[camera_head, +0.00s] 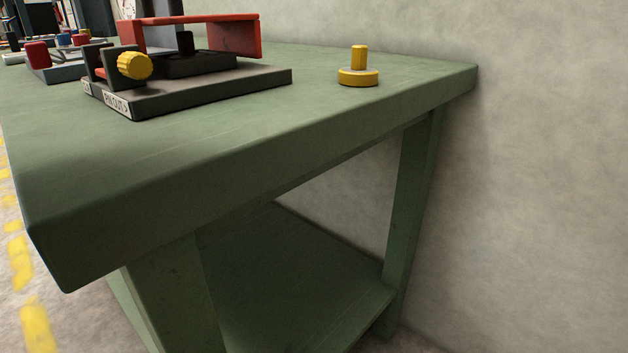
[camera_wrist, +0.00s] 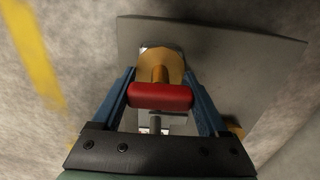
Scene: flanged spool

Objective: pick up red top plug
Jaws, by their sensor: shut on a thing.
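In the wrist view, the red top plug (camera_wrist: 160,97) lies across the gap between the two blue fingers of my gripper (camera_wrist: 163,98). My gripper is shut on it, one finger at each end of the red part. A brass-coloured stem and a round tan flange (camera_wrist: 174,62) show just beyond the red top; I cannot tell whether they belong to it. My gripper does not show in the head view.
The green workbench (camera_head: 230,135) carries a dark fixture (camera_head: 220,85) with a red bracket (camera_head: 235,37) and a yellow knob (camera_head: 134,66). A yellow flanged piece (camera_head: 358,76) stands to its right. A red-topped part (camera_head: 37,55) stands far left. The bench's front is clear.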

